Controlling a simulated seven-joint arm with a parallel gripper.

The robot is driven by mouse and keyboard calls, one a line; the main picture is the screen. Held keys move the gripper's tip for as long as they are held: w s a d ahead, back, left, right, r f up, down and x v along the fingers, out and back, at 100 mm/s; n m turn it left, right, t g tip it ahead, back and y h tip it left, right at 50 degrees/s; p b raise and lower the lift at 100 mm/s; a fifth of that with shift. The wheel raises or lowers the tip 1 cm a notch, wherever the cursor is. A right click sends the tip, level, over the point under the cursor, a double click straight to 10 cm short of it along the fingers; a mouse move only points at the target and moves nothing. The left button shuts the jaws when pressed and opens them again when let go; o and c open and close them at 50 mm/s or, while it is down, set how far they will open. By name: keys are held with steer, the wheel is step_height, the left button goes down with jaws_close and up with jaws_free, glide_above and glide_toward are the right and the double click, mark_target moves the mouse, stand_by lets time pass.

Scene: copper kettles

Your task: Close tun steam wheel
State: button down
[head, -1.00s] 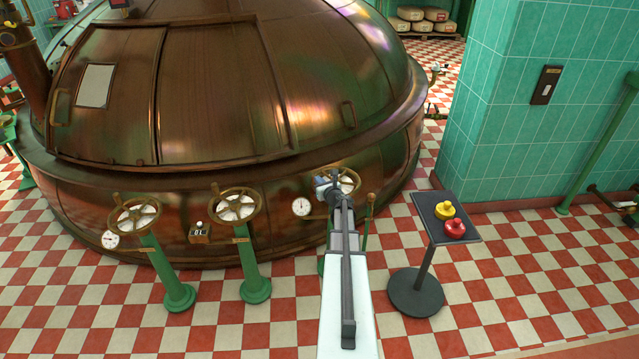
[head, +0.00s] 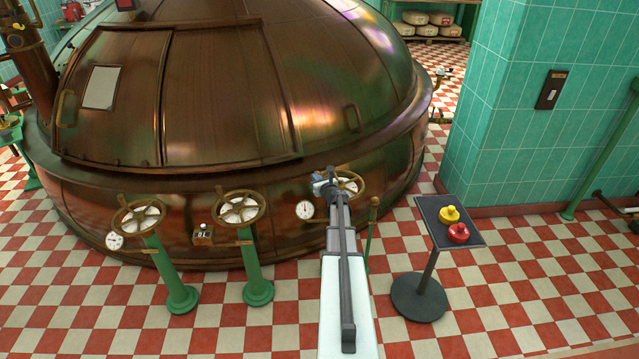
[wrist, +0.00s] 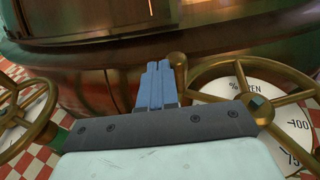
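Three spoked handwheels with white dials stand in front of the copper vessel: a left wheel (head: 138,215), a middle wheel (head: 238,208) and a right wheel (head: 350,184). I cannot read which one is the tun steam wheel. My gripper (head: 321,181) is at the left side of the right wheel, and my arm partly hides that wheel. In the wrist view my blue fingers (wrist: 158,80) are together with nothing seen between them. The right wheel (wrist: 262,88) has a "% OPEN" dial, and its rim knob (wrist: 178,60) is just right of my fingertips; contact is unclear.
The copper vessel (head: 220,100) fills the back. A dark stand (head: 432,225) with a yellow button (head: 449,213) and a red button (head: 458,232) is right of my arm. A small gauge (head: 304,210) is left of my gripper. Checkered floor lies open in front.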

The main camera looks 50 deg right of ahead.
steer(key=shift+w+d+f, duration=0.1)
steer(key=shift+w+d, duration=0.85)
steer(key=shift+w, duration=0.2)
steer(key=shift+w+d, duration=0.75)
steer(key=shift+d, duration=0.25)
steer(key=shift+a, duration=0.1)
